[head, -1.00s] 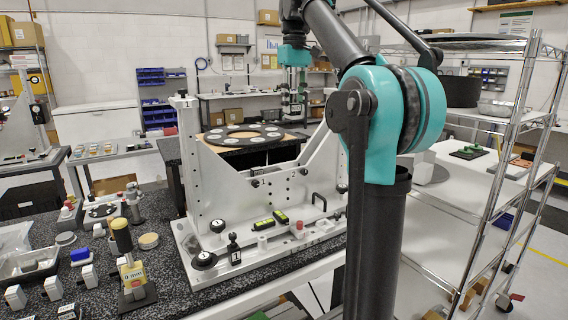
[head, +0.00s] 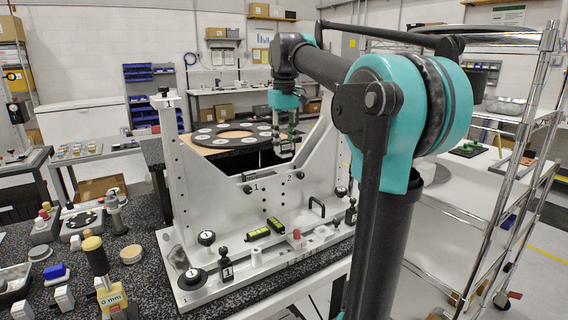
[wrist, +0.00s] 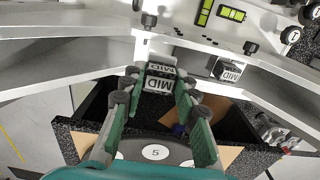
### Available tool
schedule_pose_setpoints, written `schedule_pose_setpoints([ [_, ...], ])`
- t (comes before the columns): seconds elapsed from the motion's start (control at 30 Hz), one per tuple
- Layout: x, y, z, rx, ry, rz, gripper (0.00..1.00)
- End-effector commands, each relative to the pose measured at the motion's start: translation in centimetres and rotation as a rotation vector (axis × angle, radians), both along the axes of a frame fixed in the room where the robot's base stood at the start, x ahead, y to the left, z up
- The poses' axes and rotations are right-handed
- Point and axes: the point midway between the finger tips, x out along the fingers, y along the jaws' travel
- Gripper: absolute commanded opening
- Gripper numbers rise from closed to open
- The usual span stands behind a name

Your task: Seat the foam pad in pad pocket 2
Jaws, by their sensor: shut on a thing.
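My gripper (wrist: 158,84) is shut on a grey foam pad (wrist: 158,86) marked MID, held between its green fingers. In the head view my gripper (head: 286,146) is over the back of the white fixture (head: 178,150), above the knob (head: 300,175) beside the label 2. A second grey MID block (wrist: 228,70) sits at the fixture's sloped ledge, right of the held pad in the wrist view, near another knob (wrist: 250,47). The held pad appears apart from the ledge. The inside of pocket 2 cannot be made out.
Behind the fixture a dark disc (head: 200,142) with white numbered circles lies beneath my gripper. A wire shelf (head: 530,130) stands on the right.

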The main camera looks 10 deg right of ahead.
Motion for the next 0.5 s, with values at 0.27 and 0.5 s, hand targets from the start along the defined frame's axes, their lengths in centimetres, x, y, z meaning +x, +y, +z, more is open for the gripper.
schedule_pose_setpoints([
  [0.27,0.0,0.0,-3.0,0.000,0.000,0.000,0.02],
  [0.5,0.0,0.0,-5.6,0.000,0.000,0.000,0.02],
])
